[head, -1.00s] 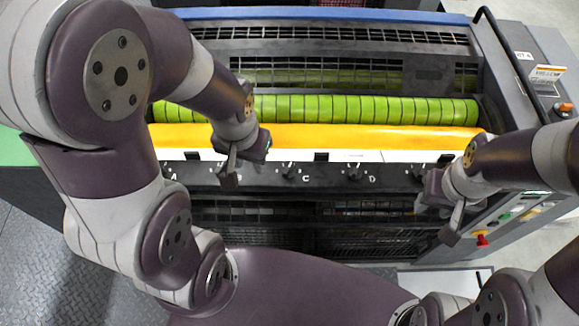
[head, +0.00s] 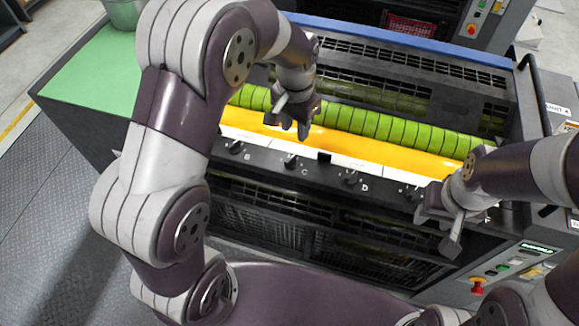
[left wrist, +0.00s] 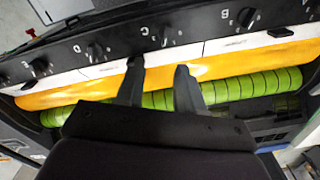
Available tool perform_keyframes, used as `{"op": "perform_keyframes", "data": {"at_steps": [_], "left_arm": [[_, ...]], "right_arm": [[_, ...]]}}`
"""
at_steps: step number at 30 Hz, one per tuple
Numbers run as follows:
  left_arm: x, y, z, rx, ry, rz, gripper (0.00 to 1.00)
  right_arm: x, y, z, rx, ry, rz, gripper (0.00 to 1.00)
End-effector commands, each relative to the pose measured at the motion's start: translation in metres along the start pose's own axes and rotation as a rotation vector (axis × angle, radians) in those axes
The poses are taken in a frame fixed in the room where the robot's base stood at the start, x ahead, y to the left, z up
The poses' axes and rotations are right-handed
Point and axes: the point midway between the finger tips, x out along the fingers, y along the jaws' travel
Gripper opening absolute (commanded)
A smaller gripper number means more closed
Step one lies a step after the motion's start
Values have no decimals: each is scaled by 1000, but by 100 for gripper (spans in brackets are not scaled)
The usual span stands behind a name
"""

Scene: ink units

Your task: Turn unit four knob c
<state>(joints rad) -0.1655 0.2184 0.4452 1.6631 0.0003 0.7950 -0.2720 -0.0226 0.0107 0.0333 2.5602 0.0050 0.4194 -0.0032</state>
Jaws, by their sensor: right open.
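Knob C (head: 291,161) is a small dark knob on the black front panel of the unit labelled UNIT 4 (head: 558,109). It also shows in the left wrist view (left wrist: 165,38), just beyond the fingertips; its exact pointer angle is too small to tell. My left gripper (head: 288,122) is open and empty. It hangs over the yellow roller (head: 358,145), above and behind the knob row, apart from knob C. Its two spread fingers (left wrist: 160,76) show in the left wrist view. My right gripper (head: 442,230) is open at the panel's right end, near the last knob.
Knob B (head: 236,147) and knob D (head: 351,177) flank knob C. A white strip and a green roller (head: 375,122) lie behind the panel. A control box with a red button (head: 477,284) stands at the right. Open floor (head: 60,200) lies left.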

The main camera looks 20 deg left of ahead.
Motion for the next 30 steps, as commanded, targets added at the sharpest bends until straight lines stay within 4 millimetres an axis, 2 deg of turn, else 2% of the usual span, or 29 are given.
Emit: {"op": "perform_keyframes", "data": {"at_steps": [2, 5, 12, 18, 22, 29, 30], "left_arm": [[4, 1, 5, 32, -26, 7, 37], [19, 1, 6, 36, -28, 8, 37], [80, 1, 7, 34, -26, 8, 37], [115, 1, 7, 34, -23, 6, 37], [124, 1, 7, 33, -20, 6, 37], [125, 1, 7, 33, -19, 5, 37], [125, 1, 7, 33, -19, 5, 24]], "right_arm": [[-2, 0, 0, 0, 0, 0, 43], [-7, 0, -1, 0, 0, 0, 43], [-24, 0, -3, 0, 0, 0, 43], [-32, 0, -4, 0, 0, 0, 43], [-33, 0, -4, 0, 0, 0, 43], [-32, 0, -4, 0, 0, 0, 43], [-32, 0, -4, 0, 0, 0, 43]]}}
